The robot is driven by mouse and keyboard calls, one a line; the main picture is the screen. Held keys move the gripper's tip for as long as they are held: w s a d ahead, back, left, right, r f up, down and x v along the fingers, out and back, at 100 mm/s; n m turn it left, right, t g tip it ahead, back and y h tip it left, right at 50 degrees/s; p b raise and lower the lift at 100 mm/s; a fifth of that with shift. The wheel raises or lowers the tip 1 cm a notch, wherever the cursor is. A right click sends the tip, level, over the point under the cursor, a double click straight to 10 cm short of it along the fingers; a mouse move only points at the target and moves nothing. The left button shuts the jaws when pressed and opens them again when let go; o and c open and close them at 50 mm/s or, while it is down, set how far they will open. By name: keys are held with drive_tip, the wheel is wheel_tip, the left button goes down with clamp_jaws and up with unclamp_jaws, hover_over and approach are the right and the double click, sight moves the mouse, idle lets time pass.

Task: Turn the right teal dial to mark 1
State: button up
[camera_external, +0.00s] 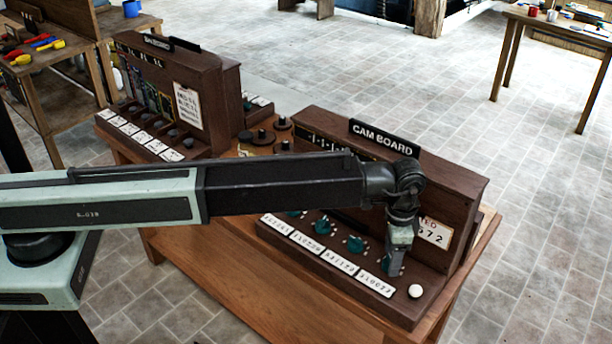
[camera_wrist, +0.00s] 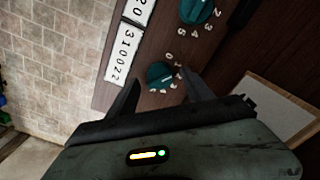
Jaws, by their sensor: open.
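The cam board (camera_external: 384,138) is a dark wooden console with a row of teal dials along its sloped front. The right teal dial (camera_wrist: 160,75) shows in the wrist view, with small white numbers around it. I cannot tell clearly which mark it points to. My gripper (camera_external: 394,268) points down over this dial, which it mostly hides in the external view. In the wrist view my gripper (camera_wrist: 161,79) is open, with one finger on each side of the dial. I cannot tell whether the fingers touch it. The neighbouring teal dial (camera_wrist: 197,11) is at the top edge.
White number plates (camera_external: 338,263) line the console's front edge. A white round knob (camera_external: 415,291) sits right of my gripper. The upright back panel (camera_external: 455,200) stands close behind it. A second console (camera_external: 165,90) stands left on the same wooden table (camera_external: 215,268).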

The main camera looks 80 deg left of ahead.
wheel_tip(320, 180, up, 7)
drive_tip(key=p, duration=0.6)
drive_tip(key=shift+f, duration=0.2)
drive_tip(key=shift+f+b, duration=0.25)
drive_tip(key=shift+b, duration=0.2)
drive_tip(key=s, duration=0.3)
drive_tip(key=s+f+b, duration=0.1)
drive_tip(key=s, duration=0.2)
drive_tip(key=s+f+b, duration=0.1)
drive_tip(key=s, duration=0.2)
drive_tip(key=shift+s+d, duration=0.1)
drive_tip(key=shift+d, duration=0.3)
drive_tip(key=s+f+n+b, duration=0.1)
drive_tip(key=s, duration=1.7)
drive_tip(key=shift+s+d, duration=0.15)
drive_tip(key=shift+d, duration=0.1)
